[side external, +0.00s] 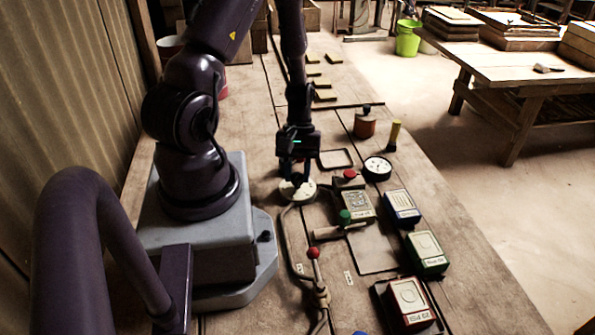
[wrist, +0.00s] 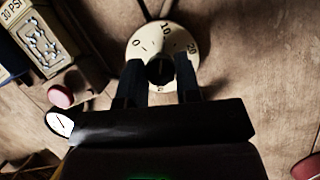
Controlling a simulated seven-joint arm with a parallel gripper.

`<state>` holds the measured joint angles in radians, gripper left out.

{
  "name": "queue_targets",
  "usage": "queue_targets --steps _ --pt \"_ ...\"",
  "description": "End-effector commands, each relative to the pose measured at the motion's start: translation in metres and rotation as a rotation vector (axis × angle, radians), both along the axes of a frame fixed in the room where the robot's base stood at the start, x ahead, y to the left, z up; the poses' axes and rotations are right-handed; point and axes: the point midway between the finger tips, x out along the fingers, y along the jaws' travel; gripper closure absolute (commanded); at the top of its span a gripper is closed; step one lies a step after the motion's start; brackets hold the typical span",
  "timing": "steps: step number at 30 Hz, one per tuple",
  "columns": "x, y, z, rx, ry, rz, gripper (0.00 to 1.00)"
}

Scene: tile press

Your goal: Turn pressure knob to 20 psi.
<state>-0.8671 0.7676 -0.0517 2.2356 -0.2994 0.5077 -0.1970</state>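The pressure knob is a small black knob (wrist: 160,69) in the middle of a round cream dial (wrist: 148,33) marked 0, 10 and 20. In the side view the dial (side external: 291,194) sits on the bench under my gripper. My gripper (side external: 298,174) points down over it. In the wrist view the fingers of my gripper (wrist: 160,66) stand on either side of the black knob, close to it. Whether they press on it I cannot tell. The knob's pointer is too dark to read. A round white-faced gauge (side external: 377,166) stands to the right; its reading is too small to tell.
Blue (side external: 402,207), green (side external: 427,252) and red (side external: 408,302) boxes line the right edge. A red-tipped lever (side external: 313,253) and pipe lie in front.

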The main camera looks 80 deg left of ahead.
Motion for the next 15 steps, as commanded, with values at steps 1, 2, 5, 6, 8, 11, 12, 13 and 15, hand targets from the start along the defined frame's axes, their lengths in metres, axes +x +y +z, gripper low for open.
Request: queue_targets --steps 1,2,5,6,8,11,12,13,15 --pt "0.0000 0.0002 0.0001 0.000 0.000 0.000 0.93" --pt "0.0001 0.0002 0.0002 0.000 0.000 -0.001 0.93" --pt "0.0002 0.0002 0.0002 0.000 0.000 -0.009 0.93" --pt "0.0002 0.0002 0.0002 0.000 0.000 -0.015 0.93" --pt "0.0002 0.0001 0.0002 0.000 0.000 -0.030 0.93" --pt "0.0005 0.0000 0.0003 0.000 0.000 -0.069 0.93" --pt "0.0004 0.0000 0.0002 0.000 0.001 -0.091 0.93" --pt "0.0005 -0.0001 0.0002 0.000 0.001 -0.109 0.93" --pt "0.0009 -0.0004 0.0002 0.000 0.001 -0.157 0.93"
